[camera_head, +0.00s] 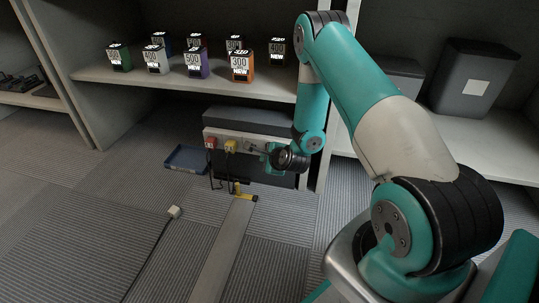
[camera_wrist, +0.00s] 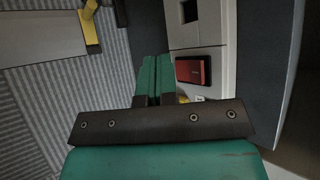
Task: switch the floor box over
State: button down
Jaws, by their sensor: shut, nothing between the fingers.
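The floor box (camera_head: 222,136) is a pale-fronted unit low under the shelf, with a red plug (camera_head: 210,142) and a yellow plug (camera_head: 230,146) in its face and cables hanging down. In the wrist view its pale face (camera_wrist: 195,38) carries a dark square opening (camera_wrist: 190,11) and a red rocker switch (camera_wrist: 193,71) in a black frame. My gripper (camera_head: 262,150) is at the right part of the box front. In the wrist view its green fingers (camera_wrist: 155,72) are together and empty, just left of the red switch; contact cannot be told.
A blue tray (camera_head: 187,159) lies on the floor left of the box. A floor strip with a yellow end (camera_head: 243,196) runs out in front. A loose white plug (camera_head: 174,211) lies on the carpet. Several labelled packs stand on the shelf (camera_head: 150,76) above.

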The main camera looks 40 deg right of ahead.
jog(key=shift+s+a+r+p, duration=0.2)
jog(key=shift+s+a+p, duration=0.3)
jog(key=shift+a, duration=0.15)
jog(key=shift+s+a+r+p, duration=0.25)
jog(key=shift+s+a+p, duration=0.25)
jog(key=shift+a+p, duration=0.1)
jog(key=shift+s+a+r+p, duration=0.2)
jog(key=shift+s+a+p, duration=0.3)
jog(key=shift+a, duration=0.15)
jog(key=shift+r, duration=0.1)
